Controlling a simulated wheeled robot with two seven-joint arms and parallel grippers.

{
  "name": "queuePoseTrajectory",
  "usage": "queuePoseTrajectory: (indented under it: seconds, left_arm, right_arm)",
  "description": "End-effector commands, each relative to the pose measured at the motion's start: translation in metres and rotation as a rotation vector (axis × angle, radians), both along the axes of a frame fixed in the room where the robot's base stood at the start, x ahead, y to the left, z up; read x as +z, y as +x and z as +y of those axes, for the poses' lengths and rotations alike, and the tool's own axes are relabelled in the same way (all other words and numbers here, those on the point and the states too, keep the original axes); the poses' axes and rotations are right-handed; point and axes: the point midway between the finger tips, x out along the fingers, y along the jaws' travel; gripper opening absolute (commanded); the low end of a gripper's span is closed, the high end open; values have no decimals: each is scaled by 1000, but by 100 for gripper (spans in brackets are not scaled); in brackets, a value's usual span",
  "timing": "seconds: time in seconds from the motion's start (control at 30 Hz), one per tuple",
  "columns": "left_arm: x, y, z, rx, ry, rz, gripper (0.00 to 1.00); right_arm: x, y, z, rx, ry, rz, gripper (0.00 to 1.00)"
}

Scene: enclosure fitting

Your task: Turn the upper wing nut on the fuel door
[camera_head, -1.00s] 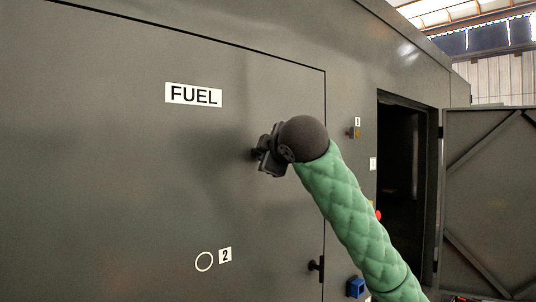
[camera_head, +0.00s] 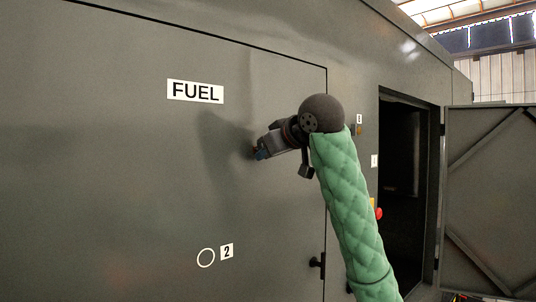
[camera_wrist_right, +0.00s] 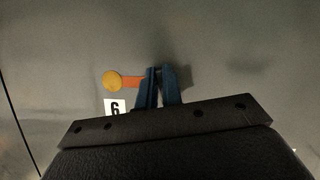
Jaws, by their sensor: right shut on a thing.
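The grey fuel door (camera_head: 120,180) with its FUEL label (camera_head: 195,92) fills the left and middle of the head view. My right gripper (camera_head: 261,153) is at the door, right of and below the label, with its blue fingertips against the surface. In the right wrist view the fingers (camera_wrist_right: 160,86) are shut on the upper wing nut, which is mostly hidden between them. An orange bar (camera_wrist_right: 132,82) with a yellow disc (camera_wrist_right: 112,81) at its end sticks out to the left of the fingers. My left gripper is not in view.
A ring mark (camera_head: 206,258) and a "2" label (camera_head: 227,251) are lower on the door. A black latch (camera_head: 317,264) is at its right edge. Further right are a red button (camera_head: 378,213), a dark opening (camera_head: 400,170) and an open door leaf (camera_head: 490,200).

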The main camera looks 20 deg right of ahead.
Motion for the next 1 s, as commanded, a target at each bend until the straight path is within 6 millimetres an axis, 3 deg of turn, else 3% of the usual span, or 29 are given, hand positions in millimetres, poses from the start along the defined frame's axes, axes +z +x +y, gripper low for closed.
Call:
queuePoseTrajectory:
  seconds: [0.2,0.7,0.93,1.0]
  left_arm:
    - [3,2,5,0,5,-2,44]
    - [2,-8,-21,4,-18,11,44]
    - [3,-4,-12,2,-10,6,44]
    - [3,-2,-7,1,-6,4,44]
  right_arm:
    - [7,0,-1,-2,110,40,0]
    - [10,0,-2,-4,181,69,0]
    - [11,0,-3,-6,180,68,0]
    - [11,0,-3,-5,180,68,21]
